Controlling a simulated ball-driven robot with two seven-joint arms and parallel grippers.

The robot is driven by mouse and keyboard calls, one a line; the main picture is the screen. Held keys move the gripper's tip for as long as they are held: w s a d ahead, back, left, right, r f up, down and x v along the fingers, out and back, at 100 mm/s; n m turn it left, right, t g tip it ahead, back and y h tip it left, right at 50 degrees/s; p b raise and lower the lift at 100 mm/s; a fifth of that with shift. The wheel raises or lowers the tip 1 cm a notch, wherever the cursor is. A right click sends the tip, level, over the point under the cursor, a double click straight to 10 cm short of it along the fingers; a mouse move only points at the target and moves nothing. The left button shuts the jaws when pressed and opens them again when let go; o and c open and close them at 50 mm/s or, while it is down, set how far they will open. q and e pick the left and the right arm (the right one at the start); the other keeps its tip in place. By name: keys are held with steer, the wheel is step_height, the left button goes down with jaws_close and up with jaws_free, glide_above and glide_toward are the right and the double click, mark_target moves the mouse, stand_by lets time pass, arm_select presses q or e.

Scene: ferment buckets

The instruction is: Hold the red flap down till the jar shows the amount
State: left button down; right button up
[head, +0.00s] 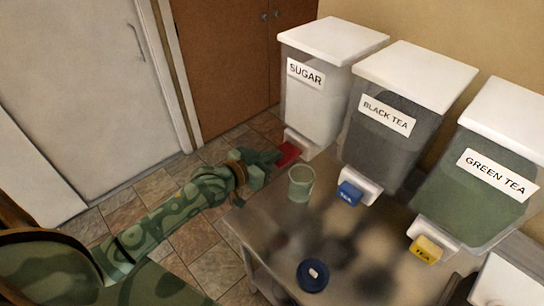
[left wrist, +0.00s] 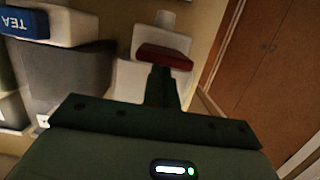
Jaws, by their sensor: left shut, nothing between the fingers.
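The red flap (head: 287,154) sits at the spout low on the front of the SUGAR bucket (head: 315,100). My left gripper (head: 272,161) is shut and empty, with its tip at the flap. In the left wrist view the shut fingers (left wrist: 162,78) overlap the lower edge of the red flap (left wrist: 166,54); I cannot tell whether they press it. The pale green jar (head: 301,184) stands upright on the table, just right of and nearer than the flap. Its fill level cannot be made out. My right gripper is not in view.
The BLACK TEA bucket (head: 390,130) with a blue flap (head: 349,194) and the GREEN TEA bucket (head: 475,190) with a yellow flap (head: 426,248) stand to the right. A dark blue dish (head: 313,276) with a small pale piece lies on the metal table (head: 262,218).

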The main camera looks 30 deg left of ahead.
arm_select(q)
step_height(320, 180, down, 4)
steer(key=t+b, duration=0.2)
steer(key=b, duration=0.3)
steer(key=t+h+b, duration=0.1)
steer(key=t+b, duration=0.1)
steer(key=b, duration=0.3)
steer(key=shift+f+h, duration=0.15)
steer(key=shift+h, duration=0.15)
steer(key=shift+f, duration=0.25)
steer(key=shift+s+f, duration=0.1)
steer(key=shift+f, duration=0.25)
stand_by(2.7)
